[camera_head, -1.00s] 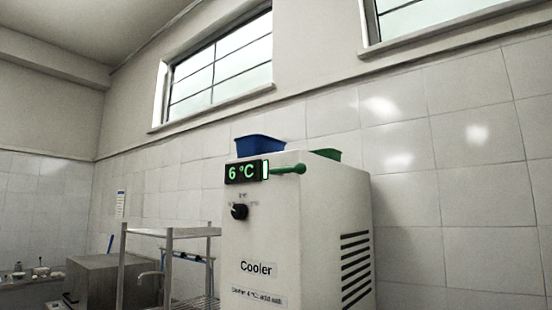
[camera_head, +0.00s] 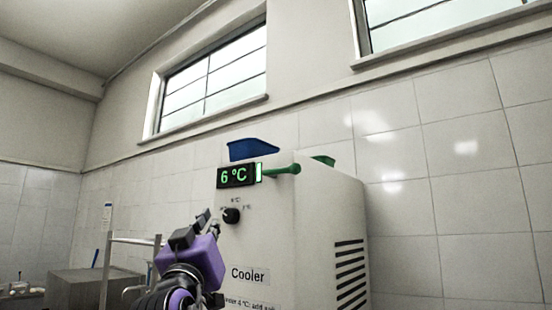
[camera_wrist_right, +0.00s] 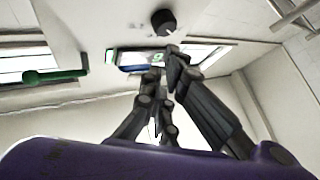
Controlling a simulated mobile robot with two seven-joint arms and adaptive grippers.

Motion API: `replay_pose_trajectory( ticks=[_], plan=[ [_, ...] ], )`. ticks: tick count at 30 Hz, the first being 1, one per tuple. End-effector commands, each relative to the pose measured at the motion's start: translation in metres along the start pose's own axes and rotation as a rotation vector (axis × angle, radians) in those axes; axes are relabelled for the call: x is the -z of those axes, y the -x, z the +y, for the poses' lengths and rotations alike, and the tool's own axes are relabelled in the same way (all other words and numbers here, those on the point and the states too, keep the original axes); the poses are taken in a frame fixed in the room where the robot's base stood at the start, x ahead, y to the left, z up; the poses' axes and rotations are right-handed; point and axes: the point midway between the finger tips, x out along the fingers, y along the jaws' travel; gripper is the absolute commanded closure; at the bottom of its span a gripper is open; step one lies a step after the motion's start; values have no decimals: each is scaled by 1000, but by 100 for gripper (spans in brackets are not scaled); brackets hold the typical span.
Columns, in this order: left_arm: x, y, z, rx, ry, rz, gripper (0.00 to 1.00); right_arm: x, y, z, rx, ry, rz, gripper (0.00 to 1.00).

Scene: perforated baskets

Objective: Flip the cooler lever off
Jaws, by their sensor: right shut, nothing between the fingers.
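The white cooler (camera_head: 310,225) stands right of centre in the head view. Its green lever (camera_head: 282,169) sticks out level to the right beside the display (camera_head: 238,176), which reads 6 °C. A black knob (camera_head: 231,215) sits below the display. My right gripper (camera_head: 204,217) is in front of the cooler's left part, just left of the knob and below the lever, shut and empty. In the right wrist view the lever (camera_wrist_right: 50,76) is at the left, the knob (camera_wrist_right: 163,21) at the top, and the gripper fingers (camera_wrist_right: 165,68) near the middle. My left gripper is not seen.
A blue basket (camera_head: 253,149) and a green basket (camera_head: 323,160) are on top of the cooler. A metal rack (camera_head: 130,240) and a grey steel unit (camera_head: 90,288) stand to the left. The space in front of the lever looks clear.

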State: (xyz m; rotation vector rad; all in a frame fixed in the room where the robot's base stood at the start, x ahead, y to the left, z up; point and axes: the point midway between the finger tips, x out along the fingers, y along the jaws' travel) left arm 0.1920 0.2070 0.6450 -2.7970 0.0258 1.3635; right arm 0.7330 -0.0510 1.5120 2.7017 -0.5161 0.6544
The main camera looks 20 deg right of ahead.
Motion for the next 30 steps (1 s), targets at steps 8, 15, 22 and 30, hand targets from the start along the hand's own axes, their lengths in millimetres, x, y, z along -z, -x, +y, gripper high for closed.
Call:
replay_pose_trajectory(
  ticks=[8, 15, 22, 30],
  plan=[
    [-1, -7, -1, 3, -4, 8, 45, 129, -2, 74, -289, 8, 24, 100],
    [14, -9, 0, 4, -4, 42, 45, 155, 14, 120, -487, 34, -24, 100],
    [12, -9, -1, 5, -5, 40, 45, 153, 18, 128, -525, 41, -38, 100],
    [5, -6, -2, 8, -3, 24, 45, 153, 16, 129, -524, 41, -37, 100]
  ],
)
